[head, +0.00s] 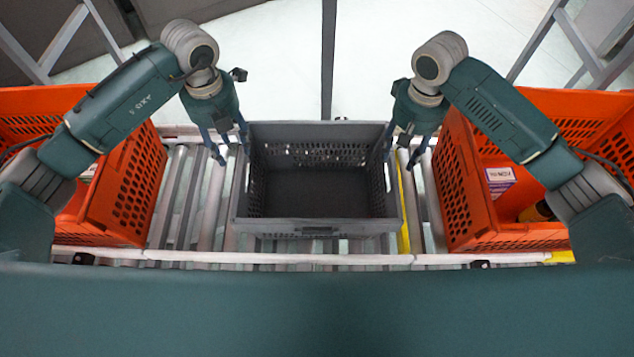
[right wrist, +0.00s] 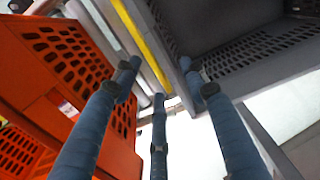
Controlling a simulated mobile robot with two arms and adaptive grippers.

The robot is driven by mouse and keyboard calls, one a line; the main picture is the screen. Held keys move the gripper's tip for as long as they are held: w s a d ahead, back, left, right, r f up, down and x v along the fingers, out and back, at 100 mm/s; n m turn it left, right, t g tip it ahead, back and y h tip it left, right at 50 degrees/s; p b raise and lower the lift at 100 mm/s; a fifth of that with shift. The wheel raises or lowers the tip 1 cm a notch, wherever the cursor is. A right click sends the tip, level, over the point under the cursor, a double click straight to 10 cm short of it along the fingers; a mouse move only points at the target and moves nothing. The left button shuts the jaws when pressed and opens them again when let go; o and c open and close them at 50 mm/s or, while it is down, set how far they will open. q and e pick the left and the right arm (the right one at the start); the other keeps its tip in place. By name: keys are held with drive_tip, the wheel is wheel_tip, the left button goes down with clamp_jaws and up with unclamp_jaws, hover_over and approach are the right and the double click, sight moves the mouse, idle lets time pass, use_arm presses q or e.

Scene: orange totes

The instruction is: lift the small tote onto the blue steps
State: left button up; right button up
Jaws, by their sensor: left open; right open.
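A grey, empty tote (head: 318,227) with perforated walls stands upright on the roller conveyor between my two arms. My left gripper (head: 226,150) is open at the tote's left wall, its fingers pointing down near the rim. My right gripper (head: 404,152) is open at the right wall, with one finger close to the rim and others outside it. In the right wrist view, my right gripper's (right wrist: 158,82) blue fingers are spread, with the grey tote (right wrist: 245,55) at upper right. I cannot tell whether any finger touches the tote. No blue steps are in view.
Orange totes stand on the conveyor at left (head: 135,190) and right (head: 462,190); the right one holds a white-and-purple box (head: 499,178). Bare rollers (head: 190,200) show beside the grey tote. A yellow strip (head: 408,205) runs along its right side. Pale floor lies beyond.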

sight(239, 167)
use_arm(q)
wheel_tip(239, 167, down, 10)
drive_tip(key=shift+r, duration=0.1)
use_arm(e)
wheel_tip(239, 167, down, 10)
drive_tip(key=shift+r, duration=0.1)
use_arm(q)
clamp_jaws()
use_arm(e)
clamp_jaws()
